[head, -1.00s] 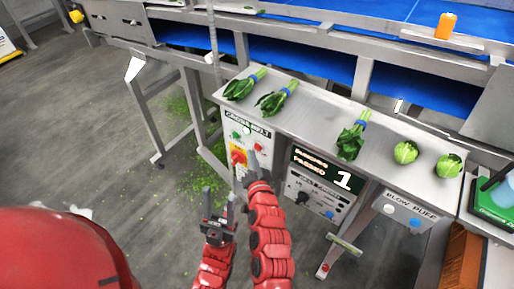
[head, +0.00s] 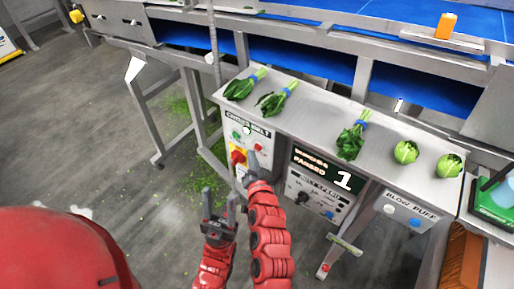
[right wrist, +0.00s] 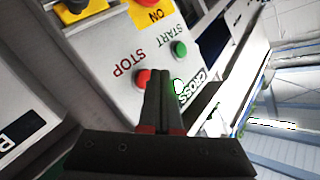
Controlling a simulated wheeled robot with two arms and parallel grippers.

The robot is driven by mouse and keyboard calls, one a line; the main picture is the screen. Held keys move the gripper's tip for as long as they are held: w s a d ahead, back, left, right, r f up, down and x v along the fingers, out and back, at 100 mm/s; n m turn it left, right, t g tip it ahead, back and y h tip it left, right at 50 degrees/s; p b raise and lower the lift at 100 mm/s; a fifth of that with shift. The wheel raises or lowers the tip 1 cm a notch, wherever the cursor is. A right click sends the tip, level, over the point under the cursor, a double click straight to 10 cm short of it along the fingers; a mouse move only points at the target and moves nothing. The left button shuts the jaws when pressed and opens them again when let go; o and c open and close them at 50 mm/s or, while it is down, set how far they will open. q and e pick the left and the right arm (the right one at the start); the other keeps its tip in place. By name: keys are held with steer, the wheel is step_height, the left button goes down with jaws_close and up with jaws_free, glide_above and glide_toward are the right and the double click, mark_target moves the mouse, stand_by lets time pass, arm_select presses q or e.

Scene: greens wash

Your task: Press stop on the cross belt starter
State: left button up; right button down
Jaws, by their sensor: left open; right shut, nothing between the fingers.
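The cross belt starter (head: 235,128) is a pale panel box under the left end of the steel shelf. In the right wrist view its red button (right wrist: 143,78), by the word STOP, lies just left of my right fingertips, and a green button (right wrist: 179,48) by START lies above right. My right gripper (right wrist: 160,76) is shut and empty, pointing at the panel; I cannot tell whether it touches the red button. In the head view my right gripper (head: 252,158) is in front of the panel. My left gripper (head: 219,199) is open and empty, lower and left.
A red rotary switch (head: 238,156) on yellow sits low on the same panel. A belt speed panel (head: 318,190) and a blow puff box (head: 408,212) are to the right. Greens bunches (head: 239,87) and lettuce heads (head: 406,152) lie on the shelf (head: 318,112) above.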

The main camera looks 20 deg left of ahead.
steer(key=shift+w, duration=0.15)
steer(key=shift+w+d, duration=0.15)
steer(key=shift+w, duration=0.15)
steer(key=shift+w+d+b, duration=0.15)
steer(key=shift+w+b, duration=0.2)
steer(key=shift+b, duration=0.25)
stand_by(0.7)
steer(key=shift+s+r, duration=0.1)
stand_by(0.3)
steer(key=shift+s+a+p, duration=0.3)
steer(key=shift+s+p, duration=0.35)
steer(key=shift+s, duration=0.05)
